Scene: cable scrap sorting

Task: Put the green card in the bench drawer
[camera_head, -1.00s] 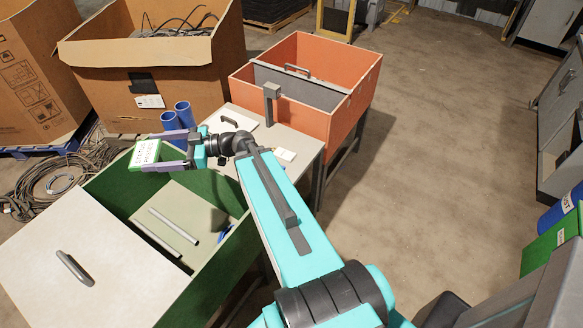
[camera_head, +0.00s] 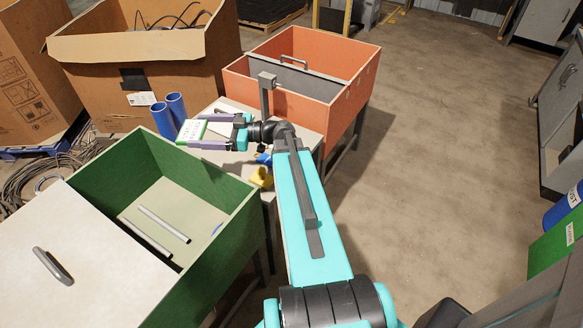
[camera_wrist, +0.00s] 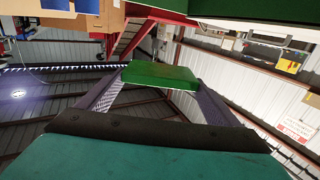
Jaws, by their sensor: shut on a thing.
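My gripper (camera_head: 205,132) is shut on the green card (camera_head: 189,131), which shows a white printed face and a green edge. The card is held above the pale bench top (camera_head: 229,157), beside the two blue tubes. In the wrist view the green card (camera_wrist: 160,76) sits between the tips of the two purple-grey fingers. My gripper and arm cover part of the bench. I cannot make out a bench drawer for certain.
A green bin (camera_head: 230,210) with a white lid (camera_head: 80,265) partly over it holds two grey rods. An orange bin (camera_head: 350,95) stands behind the bench. Blue tubes (camera_head: 163,120), a yellow item (camera_head: 261,178) and a cardboard box (camera_head: 100,90) are near.

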